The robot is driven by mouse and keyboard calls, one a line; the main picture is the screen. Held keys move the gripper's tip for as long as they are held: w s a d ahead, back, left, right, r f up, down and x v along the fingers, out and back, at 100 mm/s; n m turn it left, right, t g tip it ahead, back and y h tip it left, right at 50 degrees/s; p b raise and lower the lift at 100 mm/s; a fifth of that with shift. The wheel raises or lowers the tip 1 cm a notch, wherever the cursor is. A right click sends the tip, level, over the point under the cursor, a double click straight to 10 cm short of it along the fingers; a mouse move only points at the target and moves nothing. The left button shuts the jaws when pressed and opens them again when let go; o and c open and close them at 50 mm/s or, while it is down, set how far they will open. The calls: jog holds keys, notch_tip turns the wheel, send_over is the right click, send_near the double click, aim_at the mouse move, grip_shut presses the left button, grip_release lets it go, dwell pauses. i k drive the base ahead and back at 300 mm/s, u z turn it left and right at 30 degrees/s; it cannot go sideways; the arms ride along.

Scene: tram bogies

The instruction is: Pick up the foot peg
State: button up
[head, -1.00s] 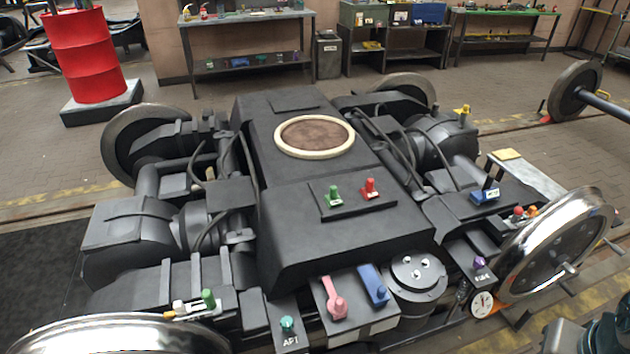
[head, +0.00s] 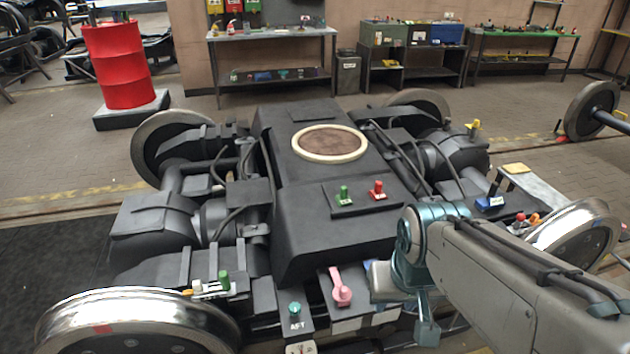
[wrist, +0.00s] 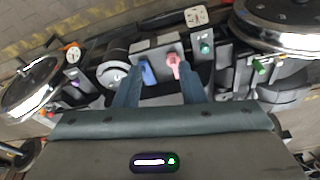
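No piece carries a readable foot peg label, so I cannot tell for sure which one it is. A pink peg-like piece (head: 341,287) stands on a dark plate at the near end of the bogie. It also shows in the wrist view (wrist: 174,64). A blue piece (wrist: 148,73) is beside it; in the head view my arm mostly hides it. My gripper (wrist: 160,72) is open and empty, its two blue-grey fingers apart in the wrist view. The fingers appear on either side of the pink and blue pieces, whose distance from them I cannot judge.
A teal knob (head: 295,309) marked AFT is left of the pink piece. Green (head: 344,195) and red (head: 377,189) pegs stand on the central plate. A green peg (head: 224,281) stands at the left. Shiny wheels (head: 135,325) flank the bogie.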

aim_at(344, 199)
jog(key=i, duration=0.95)
